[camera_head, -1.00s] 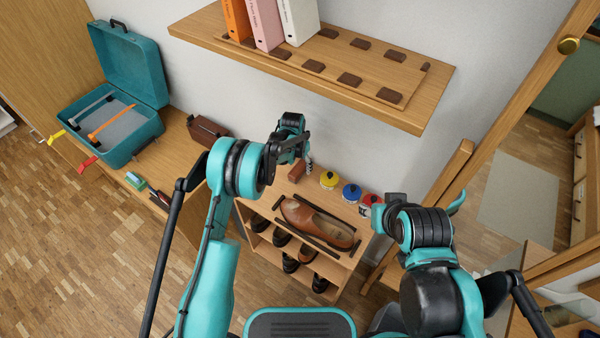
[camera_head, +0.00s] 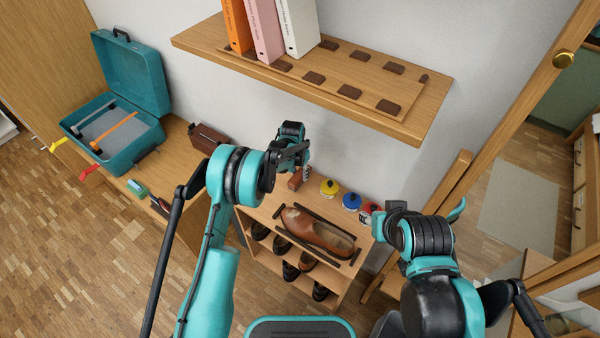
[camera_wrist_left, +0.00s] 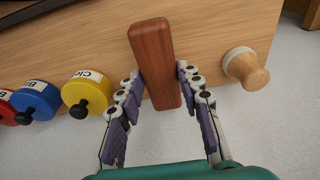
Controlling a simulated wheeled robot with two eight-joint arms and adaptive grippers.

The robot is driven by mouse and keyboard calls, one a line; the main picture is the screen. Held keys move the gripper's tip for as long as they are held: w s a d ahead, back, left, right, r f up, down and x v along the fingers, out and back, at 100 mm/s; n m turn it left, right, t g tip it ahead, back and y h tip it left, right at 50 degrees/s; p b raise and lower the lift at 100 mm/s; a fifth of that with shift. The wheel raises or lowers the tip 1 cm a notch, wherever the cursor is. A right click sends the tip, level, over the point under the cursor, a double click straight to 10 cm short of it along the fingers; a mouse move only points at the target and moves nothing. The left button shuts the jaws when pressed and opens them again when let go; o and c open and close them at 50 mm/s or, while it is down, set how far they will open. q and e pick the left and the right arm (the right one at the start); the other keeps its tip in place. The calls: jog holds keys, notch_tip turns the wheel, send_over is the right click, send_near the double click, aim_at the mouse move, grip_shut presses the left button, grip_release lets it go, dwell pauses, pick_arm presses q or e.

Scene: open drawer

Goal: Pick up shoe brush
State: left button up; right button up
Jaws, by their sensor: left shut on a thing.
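The shoe brush, a reddish-brown wooden block (camera_head: 295,182), is at the back left of the small shoe rack's top. In the left wrist view the brush (camera_wrist_left: 153,50) stands lengthwise between the two fingers. My left gripper (camera_head: 302,174) is shut on it, with finger pads (camera_wrist_left: 158,88) at both sides of its near part. I cannot tell whether the brush touches the rack top. My right gripper (camera_head: 385,220) is empty-looking to the right of the rack; its jaw opening is unclear.
The rack top (camera_head: 268,208) also holds a brown shoe (camera_head: 318,232) and yellow (camera_head: 329,187), blue (camera_head: 351,201) and red tins. A round wooden knob-like object (camera_wrist_left: 245,68) is right of the brush. A wall shelf (camera_head: 425,105) with binders hangs above; a mirror frame stands at right.

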aim_at(299, 174)
pick_arm(q)
notch_tip(299, 174, up, 6)
jog(key=shift+r+p, duration=0.15)
jog(key=shift+p, duration=1)
jog(key=s+a+p, duration=0.1)
jog(key=s+a, duration=0.4)
jog(key=s, duration=0.3)
jog(key=s+a+p, duration=0.2)
jog(key=s+a, duration=0.4)
jog(key=s, duration=0.2)
jog(key=shift+s, duration=0.15)
